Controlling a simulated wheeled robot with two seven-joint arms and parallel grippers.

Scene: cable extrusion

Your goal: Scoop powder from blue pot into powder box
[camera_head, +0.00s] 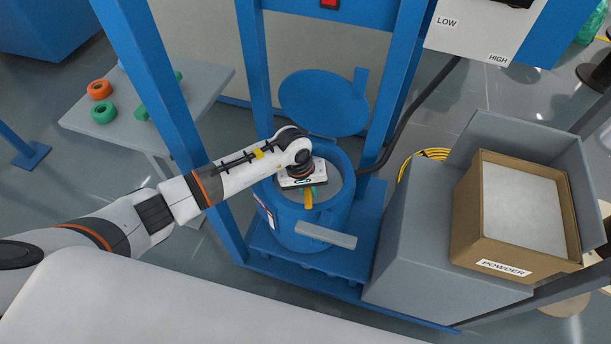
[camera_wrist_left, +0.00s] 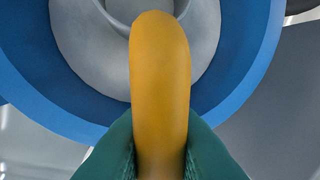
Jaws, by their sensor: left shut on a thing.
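The blue pot (camera_head: 299,228) stands on a blue platform with its round lid (camera_head: 324,103) tipped open behind it. Grey-white powder (camera_head: 334,183) shows inside. My left gripper (camera_head: 309,194) is over the pot's opening, shut on a yellow handle (camera_head: 309,200). In the left wrist view the green fingers clamp the yellow handle (camera_wrist_left: 160,90), and a grey round scoop part (camera_wrist_left: 140,8) shows beyond it, over the pot's inside. I cannot tell whether the scoop holds powder. The powder box (camera_head: 480,240), brown and labelled POWDER, stands at the right, with whitish powder (camera_head: 523,208) inside. My right gripper is not in view.
Blue frame posts (camera_head: 257,75) rise on both sides of the pot. A grey bar (camera_head: 326,235) sticks out at the pot's front. A grey cabinet (camera_head: 411,232) stands between pot and box. A side table (camera_head: 92,122) with orange and green rolls is at the left.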

